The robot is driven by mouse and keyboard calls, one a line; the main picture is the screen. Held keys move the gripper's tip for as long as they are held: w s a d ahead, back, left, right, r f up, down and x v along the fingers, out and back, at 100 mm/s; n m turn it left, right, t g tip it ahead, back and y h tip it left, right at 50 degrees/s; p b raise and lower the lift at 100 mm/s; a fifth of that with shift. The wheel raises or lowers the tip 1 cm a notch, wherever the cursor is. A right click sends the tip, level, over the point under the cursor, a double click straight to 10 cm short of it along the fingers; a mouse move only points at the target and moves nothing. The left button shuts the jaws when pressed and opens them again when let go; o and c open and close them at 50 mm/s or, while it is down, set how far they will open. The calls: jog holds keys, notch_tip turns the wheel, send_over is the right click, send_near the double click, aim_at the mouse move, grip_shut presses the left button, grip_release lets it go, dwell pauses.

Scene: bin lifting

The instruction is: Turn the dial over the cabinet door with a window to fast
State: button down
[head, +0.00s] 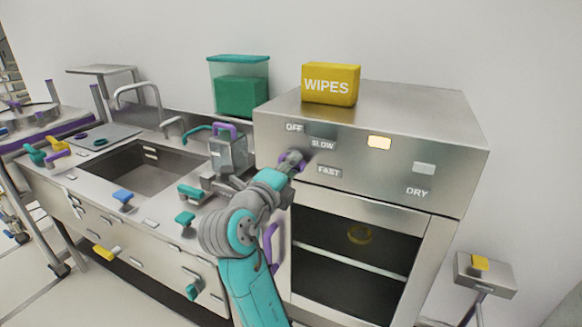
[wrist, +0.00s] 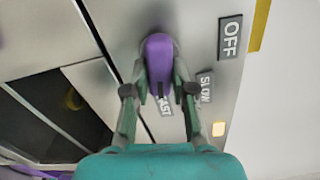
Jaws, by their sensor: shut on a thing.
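The purple dial (head: 293,157) is on the steel front panel above the cabinet door with a window (head: 335,273). It is partly hidden by my gripper (head: 286,168) in the head view. In the wrist view my gripper (wrist: 160,91) is shut on the purple dial (wrist: 158,58), one finger on each side. The dial's lower end there lies at the FAST label (wrist: 165,106). The SLOW label (wrist: 205,88) and OFF label (wrist: 230,37) are to its right. I cannot tell exactly which label the dial points at.
A yellow WIPES box (head: 330,84) sits on top of the cabinet. A lit yellow light (head: 379,142) and a DRY label (head: 417,191) are farther right on the panel. A yellow ring shows behind the window.

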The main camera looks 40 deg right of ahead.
dwell(0.3)
jog(key=c, duration=1)
grip_release()
jog(key=shift+o, duration=0.2)
jog(key=shift+a, duration=0.15)
jog(key=v, duration=1.1)
jog(key=shift+s+a, duration=0.15)
jog(key=shift+a, duration=0.2)
jog(key=shift+f, duration=0.1)
